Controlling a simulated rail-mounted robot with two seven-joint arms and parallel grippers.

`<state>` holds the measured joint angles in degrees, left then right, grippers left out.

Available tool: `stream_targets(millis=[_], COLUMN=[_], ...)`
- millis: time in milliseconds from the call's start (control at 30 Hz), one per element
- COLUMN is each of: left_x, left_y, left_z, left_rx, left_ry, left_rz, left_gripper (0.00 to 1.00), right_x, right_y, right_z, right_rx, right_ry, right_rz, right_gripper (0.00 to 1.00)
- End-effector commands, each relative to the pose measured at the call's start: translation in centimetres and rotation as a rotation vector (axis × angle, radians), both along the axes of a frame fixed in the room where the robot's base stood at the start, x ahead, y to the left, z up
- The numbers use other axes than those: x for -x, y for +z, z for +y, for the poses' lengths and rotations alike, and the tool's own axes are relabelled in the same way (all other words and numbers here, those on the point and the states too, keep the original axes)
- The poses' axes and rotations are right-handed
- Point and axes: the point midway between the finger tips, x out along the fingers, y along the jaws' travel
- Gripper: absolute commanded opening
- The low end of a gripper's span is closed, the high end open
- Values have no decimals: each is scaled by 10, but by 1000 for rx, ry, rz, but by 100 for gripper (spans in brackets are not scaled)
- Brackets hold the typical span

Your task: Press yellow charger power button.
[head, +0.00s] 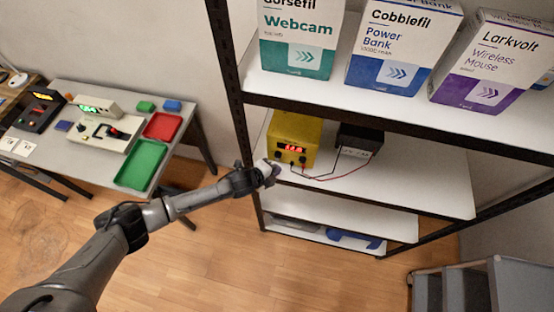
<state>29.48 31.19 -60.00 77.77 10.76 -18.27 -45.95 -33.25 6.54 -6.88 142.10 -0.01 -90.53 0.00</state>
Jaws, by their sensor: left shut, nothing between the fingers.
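The yellow charger (296,128) stands on the middle shelf, toward its left end. Its front shows a lit red display and dark knobs below it. The power button is too small to make out or is hidden behind my gripper. My left gripper (273,171) is shut and empty, just in front of the charger's lower left front. I cannot tell whether it touches the charger. My right gripper is not in view.
A black box (359,139) sits to the right of the charger, with red and black cables between them. Dark shelf posts and the upper shelf (330,96) with product boxes frame the space. A table (66,151) with devices and trays stands at left. Grey steps (519,287) stand at lower right.

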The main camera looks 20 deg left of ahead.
Motion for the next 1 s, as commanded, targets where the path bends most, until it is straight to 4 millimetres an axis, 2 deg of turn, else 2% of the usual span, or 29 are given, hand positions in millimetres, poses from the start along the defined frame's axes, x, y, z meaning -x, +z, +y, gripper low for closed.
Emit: stream_targets(millis=[1000], left_x=[-9], left_y=[0], left_z=[1], left_rx=[0], left_ry=[0], left_rz=[0], left_gripper=[0], right_x=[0], right_y=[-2], right_z=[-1], right_rx=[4], right_ry=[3], right_rz=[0], right_gripper=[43])
